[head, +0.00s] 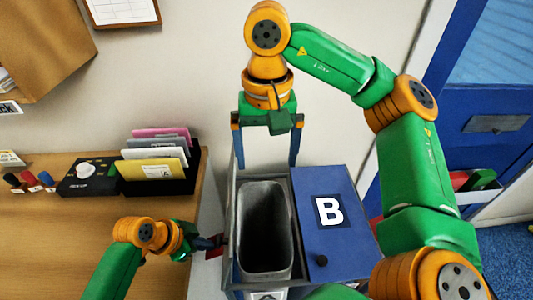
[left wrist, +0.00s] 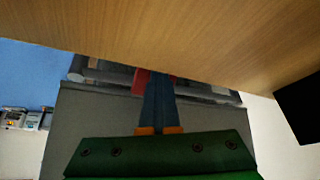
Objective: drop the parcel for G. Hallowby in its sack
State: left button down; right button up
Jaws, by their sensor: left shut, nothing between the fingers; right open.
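No parcel with a readable name G. Hallowby shows in either view. A brown paper-like holder (head: 42,40) hangs at the upper left in the head view, with white paper in it and a cut-off label ending in "CK"; I cannot tell whether it is the sack. My right gripper (head: 267,160) is open and empty, pointing down over the back edge of a grey bin. My left gripper (head: 218,242) is shut and empty beside the bin's left side, close to a small red piece. In the left wrist view its fingers (left wrist: 158,105) are together, with red beside them.
The open grey bin (head: 247,190) looks empty inside. A blue lid (head: 322,250) marked B, with a dark knob, lies to its right. The wooden counter (head: 50,225) holds a file rack (head: 185,183), a black device (head: 88,178) and several stamps. A blue door (head: 497,95) stands at the right.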

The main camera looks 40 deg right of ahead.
pick_arm(q)
jog(key=shift+d+r+g+p, duration=0.35)
jog(key=shift+r+p, duration=0.3)
jog(key=shift+p, duration=0.95)
jog(key=shift+s+d+r+y+p, duration=0.1)
jog(key=shift+d+r+y+p, duration=0.25)
jog(key=shift+r+p, duration=0.35)
jog(key=shift+s+r, duration=0.1)
jog(key=shift+r, duration=0.35)
jog(key=shift+r+p, duration=0.4)
jog(key=shift+p, duration=0.15)
jog(key=shift+a+r+p, duration=0.2)
jog(key=shift+r+p, duration=0.3)
jog(key=shift+r, duration=0.05)
jog(key=shift+w+r+p, duration=0.15)
jog(key=shift+r+p, duration=0.3)
jog(key=shift+r, duration=0.8)
jog(key=shift+w+r+p, duration=0.1)
jog(key=shift+r+p, duration=0.35)
jog(key=shift+r, duration=0.75)
pick_arm(e)
notch_tip(320, 180, up, 8)
jog(key=w+d, duration=0.1)
jog(key=shift+w+d+f, duration=0.2)
jog(key=shift+d, duration=0.1)
